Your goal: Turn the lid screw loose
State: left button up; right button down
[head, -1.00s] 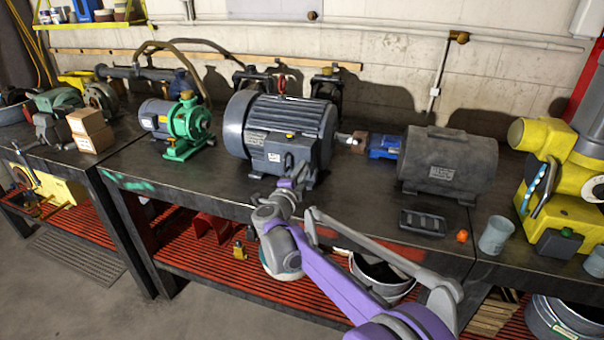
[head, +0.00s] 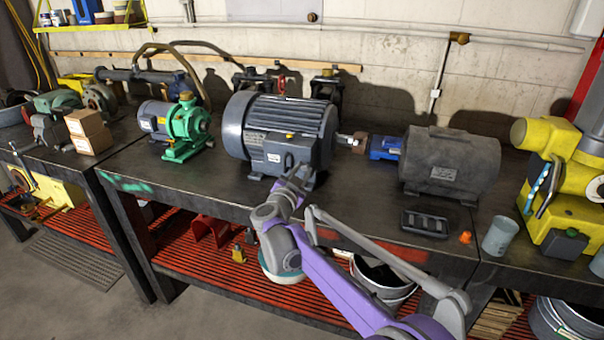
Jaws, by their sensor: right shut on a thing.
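The large dark grey motor (head: 312,122) stands on the bench, with a terminal box on its front side. The box lid (head: 272,158) faces me and carries a pale label. My right gripper (head: 290,170) reaches up from the lower right to the lower right part of the lid. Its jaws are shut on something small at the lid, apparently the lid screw. The screw itself is hidden by the fingers. My left gripper is not in view.
A green pump (head: 187,128) stands left of the motor. A blue coupling (head: 384,147) and a dark cylindrical motor (head: 450,163) are to the right. A black tray (head: 424,223), an orange cap (head: 465,237) and a grey cup (head: 499,236) stand near the front edge.

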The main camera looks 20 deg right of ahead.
jog(key=n+b, duration=0.1)
jog(key=n, duration=0.4)
jog(key=shift+n, duration=0.3)
jog(key=n+b, duration=0.1)
jog(key=n, duration=0.3)
jog(key=shift+n, duration=0.3)
jog(key=n+b, duration=0.1)
jog(key=n, duration=0.4)
jog(key=shift+n+b, duration=0.45)
jog(key=shift+n, duration=1.95)
jog(key=shift+r, duration=0.1)
jog(key=c, duration=0.7)
grip_release()
jog(key=shift+d, duration=0.15)
jog(key=shift+a, duration=0.2)
